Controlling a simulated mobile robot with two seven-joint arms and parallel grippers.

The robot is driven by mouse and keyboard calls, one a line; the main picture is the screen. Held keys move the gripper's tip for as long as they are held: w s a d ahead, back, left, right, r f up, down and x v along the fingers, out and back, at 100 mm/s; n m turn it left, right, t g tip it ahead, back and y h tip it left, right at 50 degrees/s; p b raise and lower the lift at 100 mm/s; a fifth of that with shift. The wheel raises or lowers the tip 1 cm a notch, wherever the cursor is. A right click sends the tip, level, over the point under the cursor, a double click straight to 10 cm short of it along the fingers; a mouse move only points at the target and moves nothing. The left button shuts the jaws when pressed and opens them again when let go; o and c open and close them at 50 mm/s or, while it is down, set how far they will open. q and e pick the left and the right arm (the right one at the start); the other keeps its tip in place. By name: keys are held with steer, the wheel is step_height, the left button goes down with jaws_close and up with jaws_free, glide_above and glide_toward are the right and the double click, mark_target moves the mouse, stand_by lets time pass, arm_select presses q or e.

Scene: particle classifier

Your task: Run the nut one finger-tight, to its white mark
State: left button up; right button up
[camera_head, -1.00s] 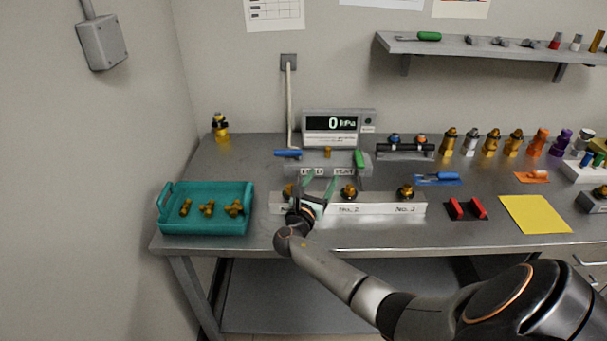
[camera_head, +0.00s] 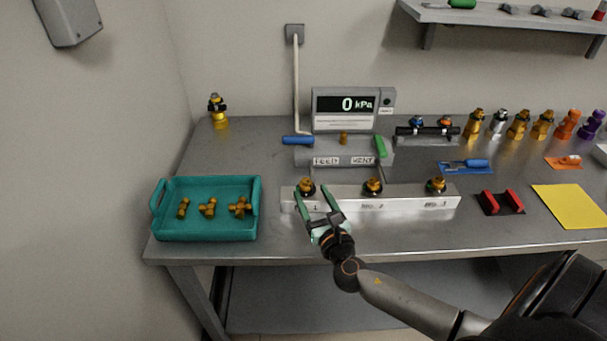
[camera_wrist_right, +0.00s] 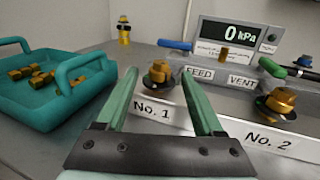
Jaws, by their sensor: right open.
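Nut one is the brass nut (camera_head: 306,185) on the fitting at the left end of the white station block (camera_head: 405,199). In the right wrist view the nut (camera_wrist_right: 159,70) stands above the "No. 1" label, beyond and between my fingertips. My right gripper (camera_head: 312,193) is open, its green fingers spread and pointing at fitting one from the front. In the wrist view the gap between its fingertips (camera_wrist_right: 158,76) is empty, and I cannot tell whether they touch the nut. The white mark cannot be made out. My left gripper is not in view.
Fittings No. 2 (camera_head: 373,187) and No. 3 (camera_head: 437,185) stand along the block. A teal tray (camera_head: 205,235) with brass parts is at left. Behind, the gauge (camera_head: 353,108) reads 0 kPa above the blue FEED (camera_head: 298,140) and green VENT (camera_head: 381,146) handles.

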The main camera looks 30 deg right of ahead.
mark_target(305, 179)
steer(key=x, duration=0.8)
jaws_close()
stand_by(0.5)
